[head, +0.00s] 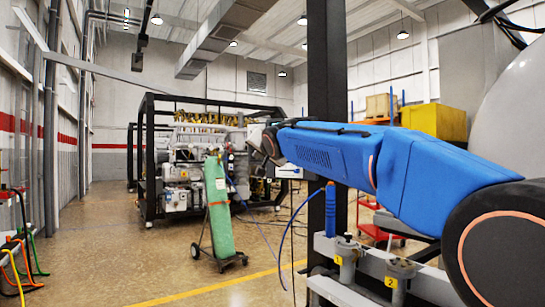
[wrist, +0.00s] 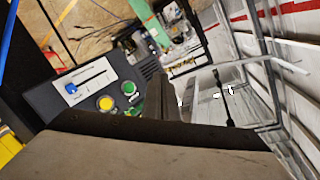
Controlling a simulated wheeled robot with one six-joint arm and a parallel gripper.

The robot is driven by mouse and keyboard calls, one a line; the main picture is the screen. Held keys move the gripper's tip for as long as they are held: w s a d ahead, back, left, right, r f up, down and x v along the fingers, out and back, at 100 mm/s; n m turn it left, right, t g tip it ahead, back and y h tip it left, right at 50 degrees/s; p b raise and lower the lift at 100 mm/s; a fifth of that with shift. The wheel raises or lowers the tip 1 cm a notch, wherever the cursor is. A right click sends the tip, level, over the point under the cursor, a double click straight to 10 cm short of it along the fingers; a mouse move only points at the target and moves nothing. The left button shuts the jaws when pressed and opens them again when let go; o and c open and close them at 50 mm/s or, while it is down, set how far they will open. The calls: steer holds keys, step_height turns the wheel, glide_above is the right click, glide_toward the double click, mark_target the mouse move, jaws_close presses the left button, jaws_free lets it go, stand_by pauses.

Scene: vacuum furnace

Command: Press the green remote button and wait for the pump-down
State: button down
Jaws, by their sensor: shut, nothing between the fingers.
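In the wrist view a dark control box (wrist: 85,90) shows at the left, tilted in the picture. On its face are a green button (wrist: 128,88), a yellow button (wrist: 105,103) and a slider with a blue knob (wrist: 71,88). My gripper (wrist: 157,80) is shut and empty, its dark fingers just right of the green button in the picture. I cannot tell whether they touch the box; the button's face is uncovered. In the head view my blue arm reaches left, and neither the fingers nor the button can be made out.
A black-framed machine (head: 185,165) stands at the back. A green gas cylinder (head: 217,190) on a hand cart is in front of it. A dark post (head: 327,150) rises beyond my arm. Colored hoses (head: 22,260) are at the left edge. Open floor (head: 120,240) lies between.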

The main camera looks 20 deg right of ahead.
steer(key=w+d, duration=0.6)
steer(key=shift+w, duration=0.25)
stand_by(0.6)
steer(key=shift+w, duration=0.1)
stand_by(1.9)
steer(key=shift+w+d, duration=0.2)
steer(key=shift+d, duration=0.05)
steer(key=shift+w+d, duration=0.25)
steer(key=shift+w, duration=0.05)
stand_by(0.8)
steer(key=shift+s+a, duration=0.55)
steer(key=shift+s, duration=0.05)
stand_by(0.4)
